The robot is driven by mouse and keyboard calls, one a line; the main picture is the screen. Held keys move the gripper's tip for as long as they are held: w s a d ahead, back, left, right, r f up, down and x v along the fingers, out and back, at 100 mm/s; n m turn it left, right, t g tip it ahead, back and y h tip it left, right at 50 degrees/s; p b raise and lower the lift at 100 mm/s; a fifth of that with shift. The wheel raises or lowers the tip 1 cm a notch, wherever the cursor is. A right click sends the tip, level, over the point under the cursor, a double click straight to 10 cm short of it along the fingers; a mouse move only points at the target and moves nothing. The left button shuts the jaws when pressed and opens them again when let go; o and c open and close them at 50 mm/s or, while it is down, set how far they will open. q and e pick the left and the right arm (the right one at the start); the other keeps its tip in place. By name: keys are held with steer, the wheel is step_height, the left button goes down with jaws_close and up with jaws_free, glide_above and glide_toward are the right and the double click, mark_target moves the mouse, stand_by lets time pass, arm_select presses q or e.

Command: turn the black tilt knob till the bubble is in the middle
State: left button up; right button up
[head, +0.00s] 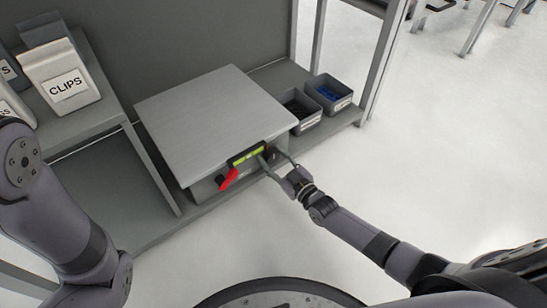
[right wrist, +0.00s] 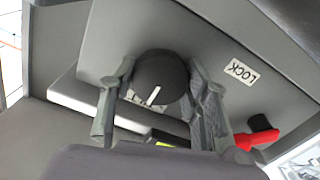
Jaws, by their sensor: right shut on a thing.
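The black tilt knob (right wrist: 160,80) has a white pointer line and sits on the front face of a grey box (head: 205,112). My right gripper (head: 271,161) is shut on the knob, with one finger on each side of it in the right wrist view. A yellow-green level vial (head: 247,156) in a dark holder is on the box's front edge, left of the gripper. Its bubble is too small to make out. A red lever (head: 230,179) hangs left of the vial; it also shows in the right wrist view (right wrist: 258,139), near a LOCK label (right wrist: 241,72). My left gripper is out of view.
Two small grey bins, one with dark contents (head: 300,109) and one with blue contents (head: 329,93), stand right of the box on the low shelf. A white CLIPS box (head: 61,75) is on a shelf at the left. The floor at the right is clear.

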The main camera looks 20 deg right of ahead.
steer(key=o, duration=1.2)
steer(key=shift+c, duration=0.2)
steer(key=v, duration=1.2)
steer(key=shift+r, duration=0.15)
